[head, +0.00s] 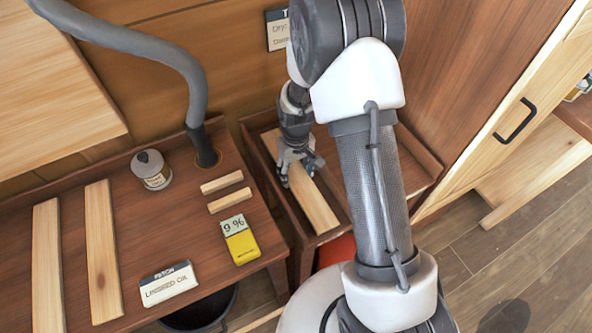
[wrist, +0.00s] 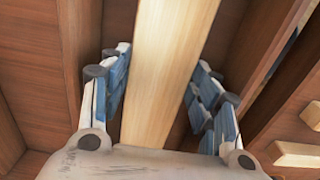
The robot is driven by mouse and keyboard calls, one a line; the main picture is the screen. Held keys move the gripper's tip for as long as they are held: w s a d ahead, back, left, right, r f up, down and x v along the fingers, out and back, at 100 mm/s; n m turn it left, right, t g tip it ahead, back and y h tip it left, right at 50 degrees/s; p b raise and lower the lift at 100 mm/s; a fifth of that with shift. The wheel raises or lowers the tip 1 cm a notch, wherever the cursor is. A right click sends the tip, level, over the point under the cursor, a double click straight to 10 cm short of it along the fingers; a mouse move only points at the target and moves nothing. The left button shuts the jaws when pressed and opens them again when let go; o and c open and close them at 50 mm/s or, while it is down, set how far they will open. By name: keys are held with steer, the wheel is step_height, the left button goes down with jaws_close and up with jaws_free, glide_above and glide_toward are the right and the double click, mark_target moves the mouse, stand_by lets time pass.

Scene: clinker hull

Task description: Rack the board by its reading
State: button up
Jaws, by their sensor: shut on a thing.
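A pale wooden board (head: 313,200) lies at a slant in the dark wooden tray on the right, its near end by the tray's front rim. My gripper (head: 296,164) is down at the board's far part and shut on it. In the wrist view, the board (wrist: 170,60) runs between the two blue-padded fingers of my gripper (wrist: 155,85). A yellow moisture meter (head: 240,240) on the bench reads 9 %.
The bench (head: 210,285) holds two long boards (head: 102,250), two short sticks (head: 225,190), a lidded pot (head: 151,169) and a label card (head: 168,284). A grey hose (head: 150,45) rises from the bench. A cabinet door with a black handle (head: 516,121) stands right.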

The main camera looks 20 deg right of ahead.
steer(key=shift+f, duration=0.35)
steer(key=o, duration=1.3)
steer(key=s+r+t, duration=0.1)
steer(key=s+r, duration=0.2)
steer(key=r, duration=1.7)
steer(key=s+r+t, duration=0.1)
steer(key=s+r, duration=0.2)
steer(key=s, duration=0.4)
steer(key=s+r+m+t, duration=0.1)
steer(key=s+r, duration=0.3)
steer(key=s, duration=0.2)
steer(key=s+r+m+t, duration=0.1)
steer(key=s+r, duration=0.3)
steer(key=s, duration=0.3)
steer(key=shift+s+a+t, duration=0.1)
steer(key=shift+s+t, duration=0.2)
